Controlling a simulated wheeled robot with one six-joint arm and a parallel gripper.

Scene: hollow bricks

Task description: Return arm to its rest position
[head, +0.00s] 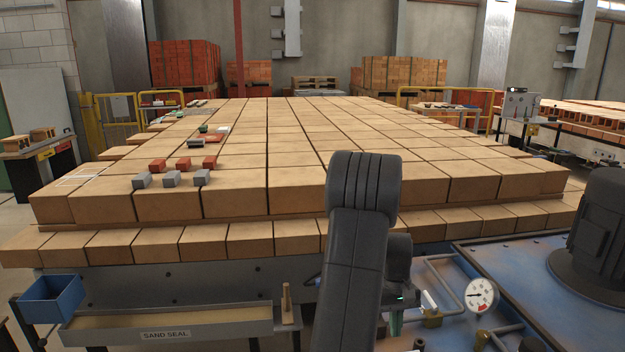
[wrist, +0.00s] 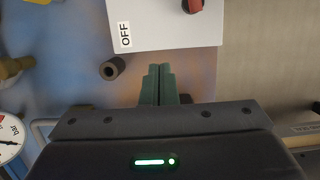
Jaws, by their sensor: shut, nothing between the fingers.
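My gripper (wrist: 157,84) shows in the wrist view, with its two green fingers shut together and nothing between them. It points toward a blue panel (wrist: 75,75) and a pale plate (wrist: 165,22) marked OFF with a red knob. In the head view my dark arm stands upright at the centre front, its elbow high and its lower end down. The fingertips are hidden there; only a green part shows low beside the arm.
A large stack of tan bricks (head: 300,195) fills the middle. Small red bricks (head: 183,163) and grey blocks (head: 172,179) sit on its left. A blue bin (head: 52,300) and a SAND SEAL trough (head: 165,322) are at front left. A pressure gauge (head: 480,295) stands at front right.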

